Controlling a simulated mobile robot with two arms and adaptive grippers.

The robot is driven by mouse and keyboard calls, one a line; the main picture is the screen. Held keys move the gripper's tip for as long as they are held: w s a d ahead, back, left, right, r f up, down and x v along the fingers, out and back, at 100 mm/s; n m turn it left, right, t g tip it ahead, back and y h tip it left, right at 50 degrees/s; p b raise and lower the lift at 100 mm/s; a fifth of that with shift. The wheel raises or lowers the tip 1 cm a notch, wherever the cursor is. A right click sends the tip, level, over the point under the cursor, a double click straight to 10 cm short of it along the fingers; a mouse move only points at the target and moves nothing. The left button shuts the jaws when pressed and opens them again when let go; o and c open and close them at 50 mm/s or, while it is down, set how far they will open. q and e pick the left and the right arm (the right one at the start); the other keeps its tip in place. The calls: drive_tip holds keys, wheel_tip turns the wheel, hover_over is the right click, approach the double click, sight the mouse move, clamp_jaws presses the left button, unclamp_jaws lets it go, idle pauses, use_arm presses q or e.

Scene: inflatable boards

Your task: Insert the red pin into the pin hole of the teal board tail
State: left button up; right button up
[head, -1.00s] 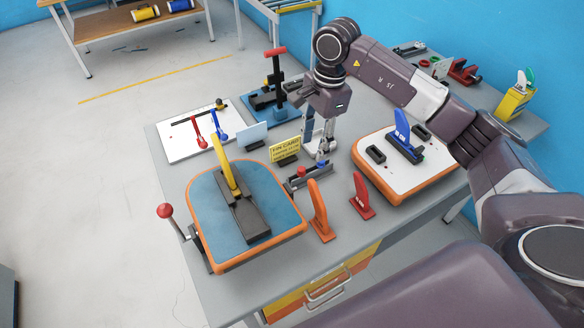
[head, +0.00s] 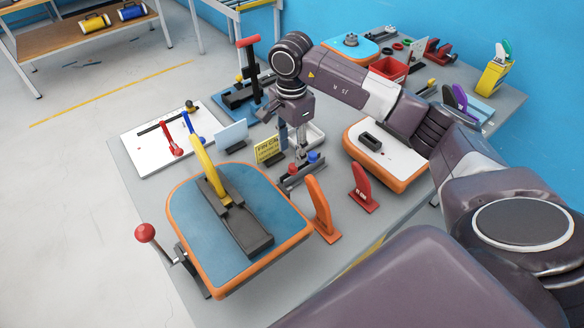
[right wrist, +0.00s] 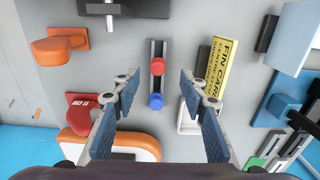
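The red pin (head: 293,168) stands in a dark narrow rack (head: 287,185), beside a blue pin (head: 314,156). In the right wrist view the red pin (right wrist: 157,66) lies ahead of the blue pin (right wrist: 155,100), near the middle. My right gripper (head: 301,152) points down over the rack. Its fingers (right wrist: 157,92) are spread apart with nothing between them. A board with a blue-teal top and orange rim (head: 190,205) lies front left. It carries a dark fin box (head: 240,222) with a yellow fin (head: 205,160). I cannot make out the pin hole. My left gripper is not in view.
An orange fin (head: 320,208) and red fin (head: 361,190) stand right of the rack. A yellow card (head: 267,149) stands behind it. A white board (head: 385,160) is partly behind my right arm. Another teal-topped board (head: 347,46) lies far back.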

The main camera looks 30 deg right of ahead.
sight(293, 166)
wheel_tip(293, 166, down, 4)
drive_tip(key=shift+s+d+f+p, duration=0.1)
drive_tip(key=shift+s+p, duration=0.05)
drive_tip(key=shift+p, duration=0.85)
drive_tip(key=shift+f, duration=0.4)
drive_tip(key=shift+c, duration=0.2)
drive_tip(key=c, duration=0.9)
